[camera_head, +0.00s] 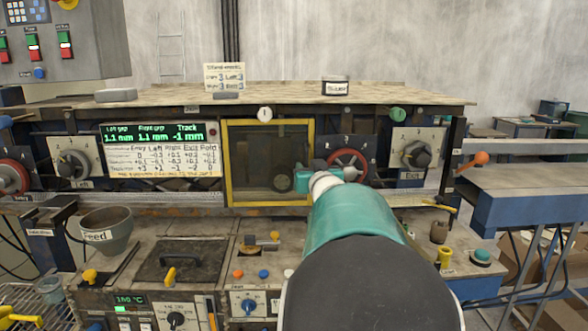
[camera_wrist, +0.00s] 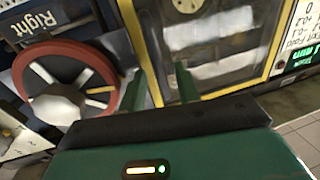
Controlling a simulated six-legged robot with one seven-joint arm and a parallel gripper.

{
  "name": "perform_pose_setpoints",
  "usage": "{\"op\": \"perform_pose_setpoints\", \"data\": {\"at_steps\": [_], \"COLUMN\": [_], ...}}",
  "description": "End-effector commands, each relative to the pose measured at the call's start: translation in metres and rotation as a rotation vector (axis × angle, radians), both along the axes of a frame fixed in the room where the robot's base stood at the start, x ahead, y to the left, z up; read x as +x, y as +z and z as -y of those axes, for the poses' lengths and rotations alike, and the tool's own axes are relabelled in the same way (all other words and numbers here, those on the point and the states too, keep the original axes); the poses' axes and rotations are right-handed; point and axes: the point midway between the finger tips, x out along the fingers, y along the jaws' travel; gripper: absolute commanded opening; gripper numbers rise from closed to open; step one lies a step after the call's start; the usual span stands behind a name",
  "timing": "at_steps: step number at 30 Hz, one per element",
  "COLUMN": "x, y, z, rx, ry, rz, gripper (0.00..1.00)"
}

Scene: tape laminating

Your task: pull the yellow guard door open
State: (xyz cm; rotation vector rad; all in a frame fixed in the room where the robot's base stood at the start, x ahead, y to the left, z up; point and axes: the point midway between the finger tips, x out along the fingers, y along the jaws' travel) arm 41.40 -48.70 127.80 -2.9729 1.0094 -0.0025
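The yellow guard door (camera_head: 229,165) is a yellow-framed clear panel in the middle of the machine front. It looks shut in its opening. My gripper (camera_head: 303,181) is at the door's right edge in the head view. In the wrist view the yellow frame (camera_wrist: 133,30) runs down towards the gap between the two green fingers of my gripper (camera_wrist: 161,85). The fingers stand apart, with no handle visible between them. Whether they touch the frame I cannot tell. My arm hides part of the area below the door's right corner.
A red handwheel (camera_head: 347,166) is close to the right of the door; it shows beside the fingers in the wrist view (camera_wrist: 66,85). A green-lit display (camera_head: 155,134) is left of the door. A round white tag (camera_head: 264,113) hangs at the top edge.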

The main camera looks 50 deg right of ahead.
Motion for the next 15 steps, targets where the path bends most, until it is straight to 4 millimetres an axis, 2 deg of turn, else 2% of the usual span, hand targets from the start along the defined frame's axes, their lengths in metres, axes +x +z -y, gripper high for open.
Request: {"op": "perform_pose_setpoints", "data": {"at_steps": [7,12,15], "x": [0.0008,0.0008,0.0008], "y": [-0.0003,-0.0004,-0.0004], "z": [0.0005,0.0002,0.0002], "rx": [0.000,0.001,0.001], "ry": [0.001,0.001,0.001], "rz": [0.000,-0.001,-0.001], "gripper": [0.33,0.00,0.00]}}
